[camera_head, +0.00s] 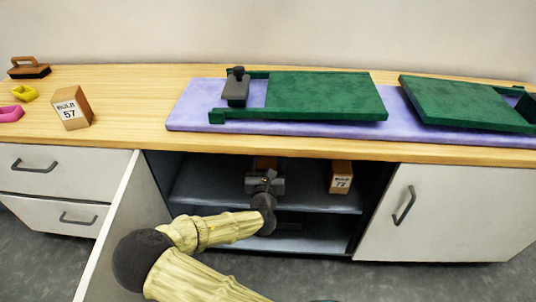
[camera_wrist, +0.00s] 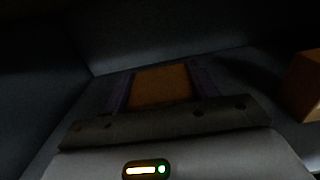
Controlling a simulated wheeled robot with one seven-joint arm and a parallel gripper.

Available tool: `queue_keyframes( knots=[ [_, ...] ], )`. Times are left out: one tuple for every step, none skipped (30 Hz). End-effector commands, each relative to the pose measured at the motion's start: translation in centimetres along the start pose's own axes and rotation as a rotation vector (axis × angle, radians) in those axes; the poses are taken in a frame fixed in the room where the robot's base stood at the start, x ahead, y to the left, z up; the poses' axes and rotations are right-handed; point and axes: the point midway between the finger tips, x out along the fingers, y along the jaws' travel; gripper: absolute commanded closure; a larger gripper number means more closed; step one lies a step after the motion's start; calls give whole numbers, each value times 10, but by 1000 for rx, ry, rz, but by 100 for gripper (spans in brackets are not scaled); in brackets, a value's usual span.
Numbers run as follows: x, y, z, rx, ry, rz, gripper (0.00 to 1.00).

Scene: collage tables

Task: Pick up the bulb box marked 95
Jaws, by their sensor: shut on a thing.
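My gripper (camera_head: 264,178) reaches into the open cabinet, above its upper shelf. It is shut on a brown bulb box (camera_head: 265,162), which is mostly hidden behind the gripper in the head view. In the wrist view the held box (camera_wrist: 162,84) shows as an orange-brown face between the two fingers. No number on it is visible, so I cannot tell whether it is marked 95. Whether it touches the shelf is unclear.
Another bulb box (camera_head: 341,177), its number looking like 77, stands right on the shelf (camera_head: 310,199). A box marked 57 (camera_head: 72,108) is on the counter. The open door (camera_head: 121,225) stands left of my arm. Green boards (camera_head: 325,95) lie on a purple mat above.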

Motion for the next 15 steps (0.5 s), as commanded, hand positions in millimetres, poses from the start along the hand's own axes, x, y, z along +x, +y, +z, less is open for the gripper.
queue_keyframes(
  knots=[
    [-13, 1, 4, -4, 3, 1, 64],
    [-21, 1, 5, -6, 2, 2, 64],
    [-31, 1, 5, -5, 2, 3, 64],
    [-39, 1, 5, -5, 1, 3, 64],
    [-48, 1, 6, -7, 1, 4, 64],
    [-59, 1, 5, -5, 2, 4, 64],
    [-67, 1, 5, -6, 1, 4, 64],
    [-76, 1, 6, -7, 0, 4, 64],
    [-87, 1, 5, -5, 1, 4, 64],
    [-95, 1, 5, -6, 1, 4, 64],
    [-102, 1, 5, -6, -1, 4, 64],
    [-111, 1, 4, -3, 0, 5, 64],
    [-117, 1, 4, -4, 0, 4, 64],
    [-123, 1, 4, -3, -1, 3, 64],
    [-129, 1, 3, -2, 0, 3, 64]
  ],
)
